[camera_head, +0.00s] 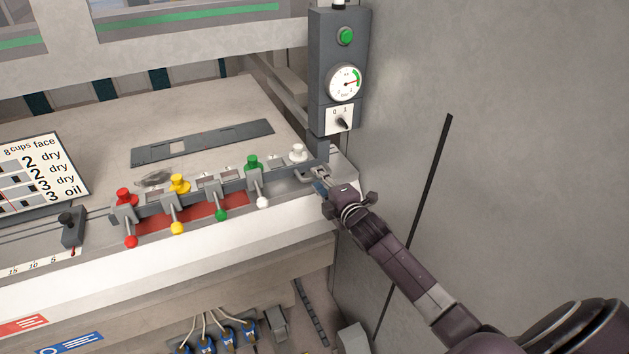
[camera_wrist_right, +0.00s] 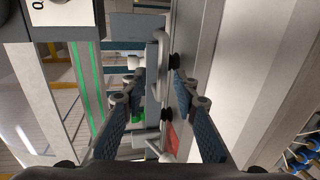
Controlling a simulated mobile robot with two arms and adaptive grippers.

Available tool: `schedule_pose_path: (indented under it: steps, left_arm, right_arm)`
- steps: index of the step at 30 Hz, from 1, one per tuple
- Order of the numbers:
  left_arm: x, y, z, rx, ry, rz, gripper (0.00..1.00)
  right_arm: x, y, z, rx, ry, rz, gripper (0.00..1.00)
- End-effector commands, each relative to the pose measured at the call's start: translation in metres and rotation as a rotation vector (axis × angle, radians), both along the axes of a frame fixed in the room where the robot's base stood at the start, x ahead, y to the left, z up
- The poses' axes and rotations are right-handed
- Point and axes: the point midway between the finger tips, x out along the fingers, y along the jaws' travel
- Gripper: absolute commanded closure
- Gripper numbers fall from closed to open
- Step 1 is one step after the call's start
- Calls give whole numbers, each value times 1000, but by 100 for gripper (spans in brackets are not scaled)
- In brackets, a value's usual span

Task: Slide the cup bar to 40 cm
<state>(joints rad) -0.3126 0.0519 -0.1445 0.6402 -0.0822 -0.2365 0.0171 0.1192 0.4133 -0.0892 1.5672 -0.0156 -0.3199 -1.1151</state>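The cup bar (camera_head: 190,198) is a grey rail on the machine table in the head view, carrying several cups and levers with red, yellow, green and white knobs. A light metal handle (camera_head: 313,171) is at its right end; the handle also shows upright in the right wrist view (camera_wrist_right: 158,50). My right gripper (camera_head: 322,183) is at this handle. In the wrist view the fingers (camera_wrist_right: 158,88) are apart, one on each side of the handle, with gaps visible. A scale (camera_head: 35,266) marked 15, 10, 5 runs at the lower left. My left gripper is not in view.
A grey post with a green button and gauge (camera_head: 345,83) stands just behind the handle. A sign (camera_head: 40,180) lists cups and faces at the left. A black clamp knob (camera_head: 70,225) sits above the scale. A plain grey wall (camera_head: 510,130) fills the right.

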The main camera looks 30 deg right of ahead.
Motion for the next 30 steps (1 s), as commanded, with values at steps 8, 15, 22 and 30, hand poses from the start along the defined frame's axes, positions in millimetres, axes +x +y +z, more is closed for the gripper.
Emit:
schedule_pose_path:
  steps: [8, 15, 22, 30]
  left_arm:
    - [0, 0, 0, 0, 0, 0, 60]
    - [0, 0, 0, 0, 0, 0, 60]
    - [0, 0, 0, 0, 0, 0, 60]
    - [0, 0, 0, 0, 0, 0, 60]
  right_arm:
    - [-15, 1, 2, -1, 2, 1, 73]
    - [-59, 4, 12, -3, 2, 1, 73]
    - [-99, 7, 22, -2, 0, 0, 73]
    - [-118, 8, 27, -1, -1, -2, 73]
